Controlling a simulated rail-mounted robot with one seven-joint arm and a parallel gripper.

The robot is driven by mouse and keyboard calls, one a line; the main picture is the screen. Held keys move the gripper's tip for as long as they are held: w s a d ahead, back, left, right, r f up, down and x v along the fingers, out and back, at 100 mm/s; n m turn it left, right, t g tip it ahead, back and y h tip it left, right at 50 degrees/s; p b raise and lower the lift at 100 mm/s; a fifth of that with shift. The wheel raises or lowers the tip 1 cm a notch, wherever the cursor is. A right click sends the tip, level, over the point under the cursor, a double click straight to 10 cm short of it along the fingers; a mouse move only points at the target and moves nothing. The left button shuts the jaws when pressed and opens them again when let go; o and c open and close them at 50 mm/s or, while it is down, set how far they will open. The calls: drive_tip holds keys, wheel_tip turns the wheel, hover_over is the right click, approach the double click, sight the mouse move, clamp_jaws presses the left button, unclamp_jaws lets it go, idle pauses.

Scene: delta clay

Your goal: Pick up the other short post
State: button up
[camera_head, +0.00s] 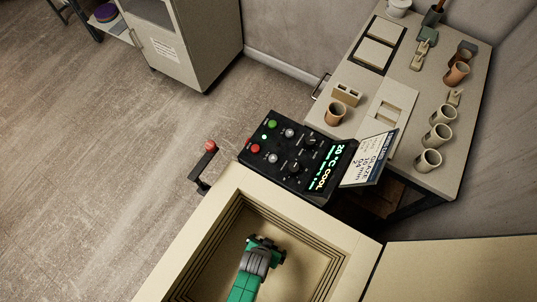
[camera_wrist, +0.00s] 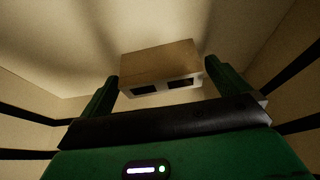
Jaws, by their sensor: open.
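My gripper (camera_head: 265,243) is green and grey and reaches down inside the kiln chamber. In the wrist view, a beige block-shaped post (camera_wrist: 160,62) with two dark rectangular holes in its near face is between my two open green fingers. I cannot tell whether the fingers touch it. In the head view my gripper and arm hide this post. A similar beige block with two holes (camera_head: 347,94) lies on the worktable, left of the middle and behind a terracotta cup (camera_head: 336,114).
The kiln's stepped rim (camera_head: 195,249) surrounds my gripper, with its open lid (camera_head: 460,270) at right. A black control panel (camera_head: 290,155) and a glaze sign (camera_head: 369,160) stand behind. The worktable (camera_head: 465,160) carries several cups, square slabs (camera_head: 375,55) and small pieces.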

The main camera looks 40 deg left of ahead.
drive_tip(key=shift+w+a+f, duration=0.15)
drive_tip(key=shift+w+f, duration=0.15)
drive_tip(key=shift+f, duration=0.35)
drive_tip(key=shift+c, duration=0.2)
drive_tip(key=shift+r, duration=0.1)
drive_tip(key=c, duration=0.9)
